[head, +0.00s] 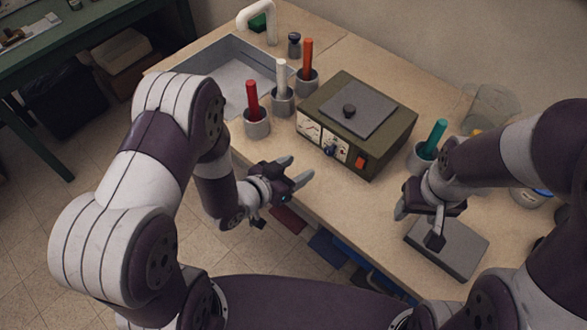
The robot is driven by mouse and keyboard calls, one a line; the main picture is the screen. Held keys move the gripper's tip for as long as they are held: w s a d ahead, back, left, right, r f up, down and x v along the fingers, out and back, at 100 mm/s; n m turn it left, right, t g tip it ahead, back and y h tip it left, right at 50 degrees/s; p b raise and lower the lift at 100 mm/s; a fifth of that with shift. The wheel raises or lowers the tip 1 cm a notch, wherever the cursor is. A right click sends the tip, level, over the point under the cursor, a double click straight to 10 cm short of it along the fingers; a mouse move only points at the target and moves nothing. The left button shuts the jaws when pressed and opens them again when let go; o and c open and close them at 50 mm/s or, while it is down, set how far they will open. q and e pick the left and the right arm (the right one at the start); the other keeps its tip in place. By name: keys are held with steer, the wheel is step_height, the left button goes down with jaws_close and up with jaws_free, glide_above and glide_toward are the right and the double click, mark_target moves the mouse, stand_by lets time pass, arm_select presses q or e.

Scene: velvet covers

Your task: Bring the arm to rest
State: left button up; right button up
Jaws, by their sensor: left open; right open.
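My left gripper (299,169) is open and empty, with its two grey fingers apart. It hovers by the front edge of the beige bench (375,212), in front of the olive box (385,135). My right gripper (418,229) points downward with its fingers apart and nothing visible between them. It is over the left part of a flat grey block (460,253). I cannot tell whether it touches the block. Both arms are bent at the elbow.
Red (252,100), white (281,74), orange (307,58) and teal (434,138) rods stand in grey cups. The teal one is close to my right gripper. A sink (233,80) is at back left. A clear glass vessel (490,105) is at back right.

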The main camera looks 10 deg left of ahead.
arm_select(q)
steer(key=shift+s+a+r, duration=0.1)
steer(key=shift+s, duration=0.1)
stand_by(0.4)
steer(key=s+a+f+n+g+y, duration=0.3)
steer(key=s+a+f+g+y, duration=0.2)
steer(key=s+a+g+y, duration=0.3)
steer(key=s+a+r+n+g, duration=0.1)
steer(key=r, duration=0.5)
steer(key=s+a+r+n+g, duration=0.1)
steer(key=a+r+n, duration=0.1)
steer(key=r, duration=0.4)
steer(key=shift+s+a+r, duration=0.15)
steer(key=shift+s+r, duration=0.15)
steer(key=shift+s, duration=0.1)
